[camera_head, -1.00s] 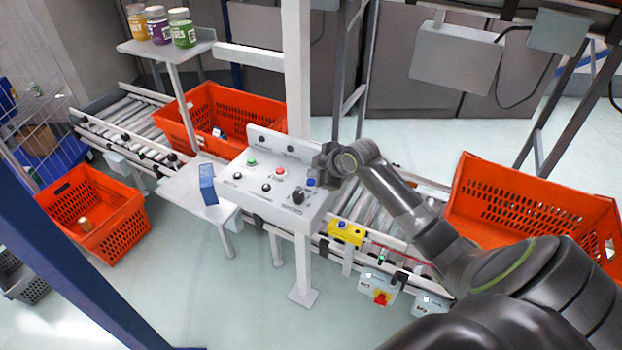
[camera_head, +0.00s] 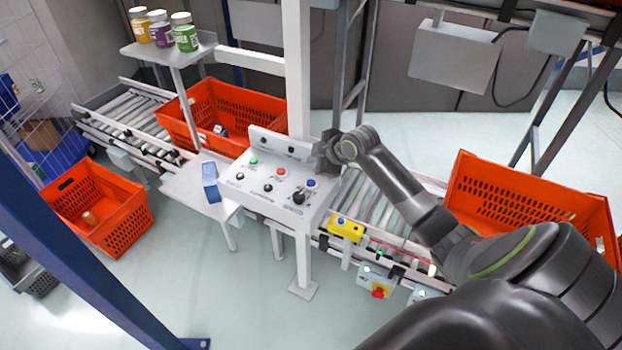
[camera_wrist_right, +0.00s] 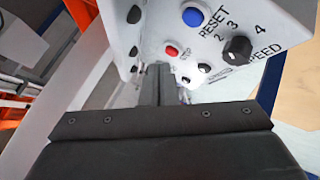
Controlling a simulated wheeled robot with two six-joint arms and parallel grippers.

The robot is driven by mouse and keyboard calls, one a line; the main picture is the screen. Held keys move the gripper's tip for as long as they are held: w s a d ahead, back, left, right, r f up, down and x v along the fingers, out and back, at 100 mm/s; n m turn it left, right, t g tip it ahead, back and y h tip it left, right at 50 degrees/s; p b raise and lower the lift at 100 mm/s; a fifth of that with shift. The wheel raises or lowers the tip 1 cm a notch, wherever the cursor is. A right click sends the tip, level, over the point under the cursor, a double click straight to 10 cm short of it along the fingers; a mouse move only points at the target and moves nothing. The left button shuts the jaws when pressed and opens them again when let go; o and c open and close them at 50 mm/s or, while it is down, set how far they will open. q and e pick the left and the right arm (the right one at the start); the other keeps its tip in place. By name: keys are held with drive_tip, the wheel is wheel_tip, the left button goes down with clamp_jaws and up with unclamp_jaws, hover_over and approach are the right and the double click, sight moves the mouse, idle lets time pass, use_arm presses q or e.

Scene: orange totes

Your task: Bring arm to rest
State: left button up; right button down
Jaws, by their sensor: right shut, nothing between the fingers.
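My right arm (camera_head: 400,190) reaches in from the lower right of the head view. Its gripper (camera_head: 326,152) is at the right end of the white control panel (camera_head: 262,188), near the blue button. In the right wrist view the gripper's fingers (camera_wrist_right: 158,82) are shut together and hold nothing. In that view the panel shows a blue reset button (camera_wrist_right: 193,16), a red button (camera_wrist_right: 171,50) and a black speed knob (camera_wrist_right: 237,49) beyond the fingers. Whether the fingers touch the panel cannot be told. My left gripper is not in view.
A roller conveyor (camera_head: 375,205) passes under the panel. Orange totes stand at right (camera_head: 530,190), behind the panel (camera_head: 195,130) and on the left floor (camera_head: 120,215). A blue box (camera_head: 210,183) is on a small shelf. Several jars (camera_head: 185,38) stand on the upper shelf.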

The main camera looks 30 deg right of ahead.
idle(0.6)
drive_tip(key=shift+m+g, duration=0.7)
drive_tip(key=s+a+f, duration=0.1)
drive_tip(key=s+f, duration=0.1)
drive_tip(key=s+a+f, duration=0.1)
drive_tip(key=s, duration=0.1)
drive_tip(key=s+a+f, duration=0.1)
drive_tip(key=s+f, duration=0.1)
drive_tip(key=s, duration=0.1)
drive_tip(key=shift+a+f, duration=0.1)
drive_tip(key=shift+f, duration=0.25)
drive_tip(key=s+a+f+m+g+h, duration=0.1)
drive_tip(key=s+a+m+g+h, duration=0.3)
drive_tip(key=s, duration=1.1)
drive_tip(key=s+a+f+m+y, duration=0.1)
drive_tip(key=s+m, duration=0.5)
drive_tip(key=s, duration=0.9)
wheel_tip(320, 180, down, 31)
drive_tip(key=d+g+b, duration=0.1)
drive_tip(key=d+b, duration=0.1)
drive_tip(key=b, duration=0.3)
drive_tip(key=s+a+f+g+b, duration=0.1)
drive_tip(key=s+f+b, duration=0.3)
drive_tip(key=s+f, duration=1.1)
wheel_tip(320, 180, down, 4)
drive_tip(key=shift+s+a+r, duration=0.15)
drive_tip(key=shift+s+a, duration=0.15)
drive_tip(key=shift+a, duration=0.05)
